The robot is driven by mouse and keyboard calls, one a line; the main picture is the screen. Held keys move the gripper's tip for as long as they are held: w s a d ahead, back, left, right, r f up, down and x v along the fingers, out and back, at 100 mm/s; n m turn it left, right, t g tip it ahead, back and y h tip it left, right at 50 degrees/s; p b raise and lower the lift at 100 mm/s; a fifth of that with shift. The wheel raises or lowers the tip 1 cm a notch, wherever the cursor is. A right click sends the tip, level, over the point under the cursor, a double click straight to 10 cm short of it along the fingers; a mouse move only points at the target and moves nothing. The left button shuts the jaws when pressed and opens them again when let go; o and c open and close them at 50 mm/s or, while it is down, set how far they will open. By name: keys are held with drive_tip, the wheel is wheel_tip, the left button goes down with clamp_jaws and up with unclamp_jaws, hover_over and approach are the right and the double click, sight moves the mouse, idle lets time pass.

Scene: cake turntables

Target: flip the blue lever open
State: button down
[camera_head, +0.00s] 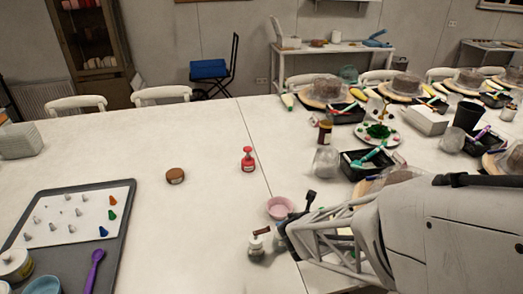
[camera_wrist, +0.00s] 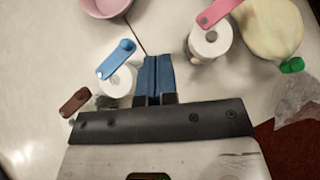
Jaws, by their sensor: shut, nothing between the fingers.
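The blue lever (camera_wrist: 115,59) sits across the top of a white cylinder (camera_wrist: 122,82) in the wrist view, slanting from upper right to lower left. My gripper (camera_wrist: 156,72) is shut and empty, its blue fingers just right of that cylinder and apart from the blue lever. A pink lever (camera_wrist: 217,12) on another white cylinder (camera_wrist: 210,42) stands to the right of the fingers. A brown lever (camera_wrist: 74,102) is at the lower left; it also shows in the head view (camera_head: 261,231). The blue lever is not visible in the head view, where my arm covers that area.
A pink bowl (camera_head: 279,207) stands just beyond my gripper. A red bottle (camera_head: 248,160) and a brown round item (camera_head: 175,176) stand farther left. A dark-rimmed tray (camera_head: 122,215) is at the left. Cluttered cake turntables (camera_head: 325,93) fill the right. The table's middle left is mostly clear.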

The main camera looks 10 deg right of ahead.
drive_tip(key=s+r, duration=0.7)
drive_tip(key=s, duration=0.1)
drive_tip(key=shift+d, duration=0.4)
drive_tip(key=shift+r, duration=0.1)
idle(0.5)
drive_tip(key=w+r+m+g+h, duration=0.3)
drive_tip(key=w+r+m+g, duration=0.1)
drive_tip(key=w+m, duration=0.8)
drive_tip(key=w+a+f+m+g+y, duration=0.1)
drive_tip(key=w+a+m+g+y, duration=0.2)
drive_tip(key=w+a+m+g, duration=0.3)
drive_tip(key=shift+w+a+m+g, duration=0.4)
drive_tip(key=shift+a+m, duration=0.8)
drive_tip(key=shift+a, duration=1.1)
drive_tip(key=shift+f, duration=0.2)
